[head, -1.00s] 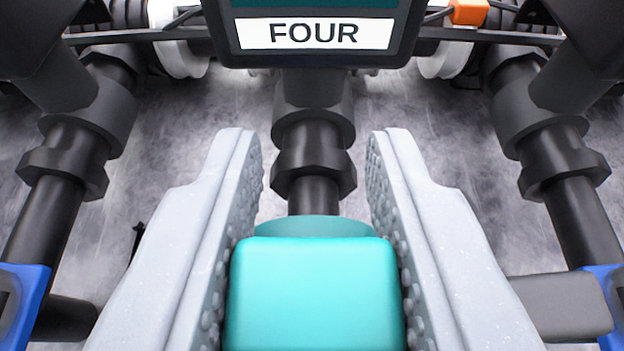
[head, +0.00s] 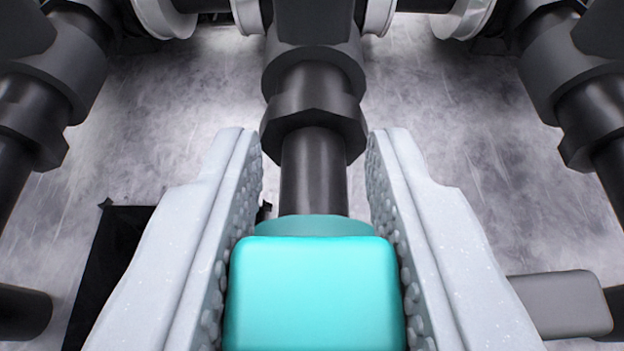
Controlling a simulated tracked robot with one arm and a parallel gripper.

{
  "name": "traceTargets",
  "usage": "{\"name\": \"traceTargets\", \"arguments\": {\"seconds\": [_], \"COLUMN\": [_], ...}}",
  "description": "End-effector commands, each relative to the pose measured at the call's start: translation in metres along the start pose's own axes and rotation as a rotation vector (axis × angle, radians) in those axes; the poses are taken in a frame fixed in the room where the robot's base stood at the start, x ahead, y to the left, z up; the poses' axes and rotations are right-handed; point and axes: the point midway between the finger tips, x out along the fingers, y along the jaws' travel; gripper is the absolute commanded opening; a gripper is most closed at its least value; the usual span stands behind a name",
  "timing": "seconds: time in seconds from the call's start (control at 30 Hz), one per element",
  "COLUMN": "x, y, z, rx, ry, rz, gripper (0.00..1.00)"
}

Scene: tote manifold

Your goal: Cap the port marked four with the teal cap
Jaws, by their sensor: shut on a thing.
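My gripper (head: 315,190) is shut on the teal cap (head: 315,295), with its two pale grey, studded fingers on the cap's left and right sides. The cap sits low in the middle of the head view. Straight beyond the cap is a dark port pipe (head: 313,175) with a hex collar (head: 313,115), lined up with the cap. The pipe's near end is hidden behind the cap, so I cannot tell whether the cap touches it or is around it. No number label is in view now.
Dark pipes with collars stand on the left (head: 45,100) and right (head: 570,90). A grey block (head: 560,303) juts in at the lower right, and a dark pipe end (head: 22,312) shows at the lower left. White rings (head: 465,17) line the back.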

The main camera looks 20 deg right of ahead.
Motion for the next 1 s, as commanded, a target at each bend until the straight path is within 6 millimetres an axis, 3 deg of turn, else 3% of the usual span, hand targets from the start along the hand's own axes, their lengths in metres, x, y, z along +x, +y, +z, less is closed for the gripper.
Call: {"name": "traceTargets", "arguments": {"seconds": [0.37, 0.4, 0.47, 0.8, 1.0], "x": [0.001, 0.001, 0.001, -0.002, -0.024], "y": [-0.001, -0.001, -0.001, -0.001, -0.002], "z": [0.003, 0.003, 0.003, 0.003, 0.002], "rx": [-0.001, -0.001, -0.001, -0.001, -0.001], "ry": [0.000, 0.000, 0.000, 0.000, -0.003], "rz": [-0.001, -0.001, -0.001, -0.002, -0.002], "gripper": [0.01, 0.38, 0.52, 0.52, 0.52]}}
